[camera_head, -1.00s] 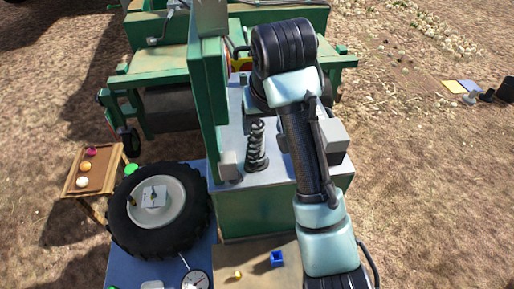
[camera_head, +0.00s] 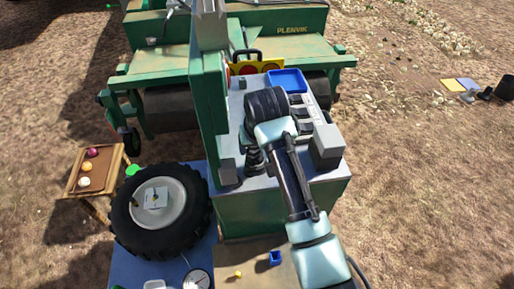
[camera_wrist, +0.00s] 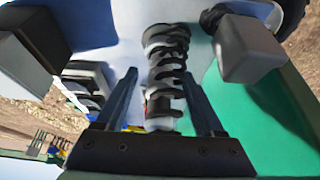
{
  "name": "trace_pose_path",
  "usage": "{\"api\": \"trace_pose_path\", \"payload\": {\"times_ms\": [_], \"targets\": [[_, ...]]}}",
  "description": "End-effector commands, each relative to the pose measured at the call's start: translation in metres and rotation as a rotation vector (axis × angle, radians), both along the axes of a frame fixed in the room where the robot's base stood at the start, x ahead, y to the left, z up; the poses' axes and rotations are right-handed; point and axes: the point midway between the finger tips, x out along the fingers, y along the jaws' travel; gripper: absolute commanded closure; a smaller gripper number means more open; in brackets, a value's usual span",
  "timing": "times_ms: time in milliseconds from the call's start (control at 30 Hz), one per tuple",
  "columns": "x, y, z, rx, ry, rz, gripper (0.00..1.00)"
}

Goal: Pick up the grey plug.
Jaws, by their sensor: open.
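I cannot single out the grey plug for certain in either view. A dark coiled spring with pale gaps (camera_wrist: 166,75) stands on the pale machine top. In the wrist view it lies between the two dark fingers of my gripper (camera_wrist: 158,74), which are apart; contact cannot be told. In the head view the spring (camera_head: 256,160) is partly hidden by my arm, and my fingers are hidden too. Grey blocks sit on the machine top at the right (camera_head: 326,142) and the left (camera_head: 228,173); in the wrist view two grey blocks flank my gripper.
A green upright panel (camera_head: 207,95) rises left of my arm. A blue tray (camera_head: 287,79) lies at the back of the machine top. A big tyre (camera_head: 122,215) lies at the left, near a wooden rack (camera_head: 72,184) with balls. Small grey items (camera_head: 468,97) lie far right.

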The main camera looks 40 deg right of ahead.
Motion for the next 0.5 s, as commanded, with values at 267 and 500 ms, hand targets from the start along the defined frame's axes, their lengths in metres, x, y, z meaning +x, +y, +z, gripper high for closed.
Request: {"api": "trace_pose_path", "payload": {"times_ms": [267, 500], "targets": [[0.0000, 0.0001, 0.0003, 0.000, 0.000, 0.000, 0.66], [0.0001, 0.0002, 0.0007, 0.000, -0.001, 0.000, 1.00]]}}
